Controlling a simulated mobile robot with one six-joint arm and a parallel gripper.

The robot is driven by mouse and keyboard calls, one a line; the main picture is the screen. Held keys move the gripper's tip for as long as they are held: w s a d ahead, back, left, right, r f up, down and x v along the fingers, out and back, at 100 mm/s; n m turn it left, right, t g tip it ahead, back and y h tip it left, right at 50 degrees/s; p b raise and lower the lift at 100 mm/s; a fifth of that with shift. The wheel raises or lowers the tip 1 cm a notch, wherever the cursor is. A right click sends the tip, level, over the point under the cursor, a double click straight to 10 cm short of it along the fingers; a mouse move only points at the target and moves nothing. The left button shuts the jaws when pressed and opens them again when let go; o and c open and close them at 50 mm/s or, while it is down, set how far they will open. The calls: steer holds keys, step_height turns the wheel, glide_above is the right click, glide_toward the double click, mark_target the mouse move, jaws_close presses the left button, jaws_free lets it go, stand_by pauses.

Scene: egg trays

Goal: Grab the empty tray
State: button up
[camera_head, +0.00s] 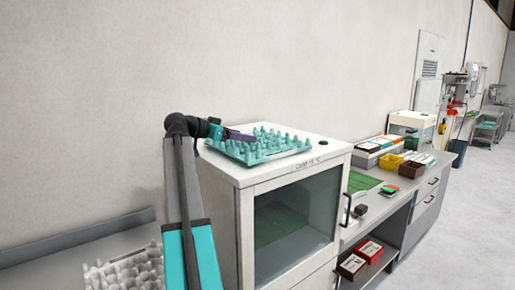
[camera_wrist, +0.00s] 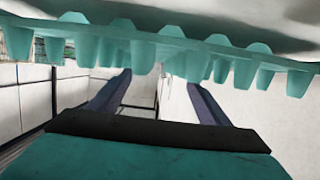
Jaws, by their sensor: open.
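The empty teal egg tray (camera_head: 262,147) lies on top of a white cabinet with a glass door. No eggs show in it. My gripper (camera_head: 246,136) reaches in from the left at the tray's back left part. In the wrist view the tray (camera_wrist: 150,48) spans the upper part of the picture with its pegs pointing down. The two dark fingers of my gripper (camera_wrist: 158,82) are spread apart with nothing visible between them. The fingertips lie close to the tray's edge, and I cannot tell whether they touch it.
The white cabinet (camera_head: 225,165) stands beside a grey bench (camera_head: 395,205) with yellow (camera_head: 390,162) and brown (camera_head: 411,170) bins. A white peg tray (camera_head: 125,272) lies on a grey surface at the lower left. The wall is close behind. Open floor (camera_head: 460,230) lies to the right.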

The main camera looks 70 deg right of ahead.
mark_target(257, 143)
steer(key=shift+d, duration=0.1)
steer(key=shift+s+d+p, duration=0.35)
steer(key=shift+d+p, duration=0.05)
steer(key=shift+p, duration=0.15)
steer(key=shift+p+x, duration=1)
steer(key=shift+x, duration=1.05)
steer(key=shift+f, duration=0.2)
steer(key=c, duration=1.2)
steer(key=shift+r, duration=0.25)
steer(key=shift+c, duration=0.2)
